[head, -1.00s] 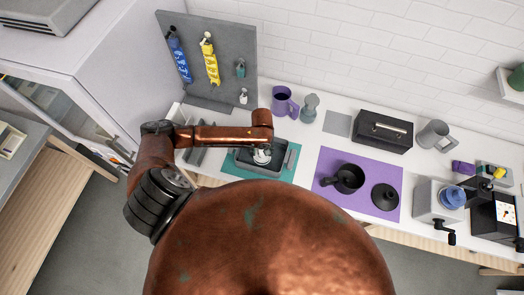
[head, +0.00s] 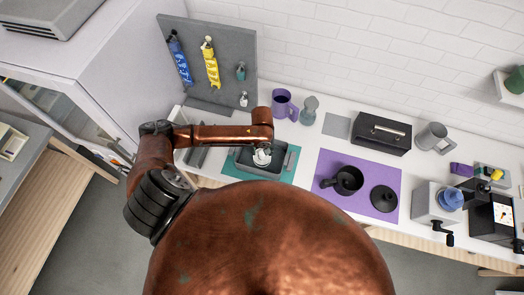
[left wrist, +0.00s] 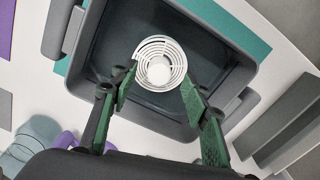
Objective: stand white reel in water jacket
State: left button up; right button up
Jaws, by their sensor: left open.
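The white reel (left wrist: 160,64) shows its spiral face in the left wrist view, inside the dark grey water jacket (left wrist: 225,38). In the head view the white reel (head: 262,158) shows just below the end of my left arm, within the walls of the water jacket (head: 290,160). My left gripper (left wrist: 158,80) is open, with its green fingers spread on either side of the reel. I see a gap between the fingertips and the reel's rim. The gripper is mostly hidden under the arm in the head view. My right gripper is not in view.
The jacket stands on a teal mat (head: 289,178). A purple mug (head: 283,103) and a grey pot (head: 309,110) stand behind it. A purple mat (head: 330,162) with black vessels lies to its right. A grey pegboard (head: 226,45) rises behind left.

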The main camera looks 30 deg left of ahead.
pick_arm(q)
jog(key=shift+r, duration=2.5)
notch_tip(320, 180, up, 12)
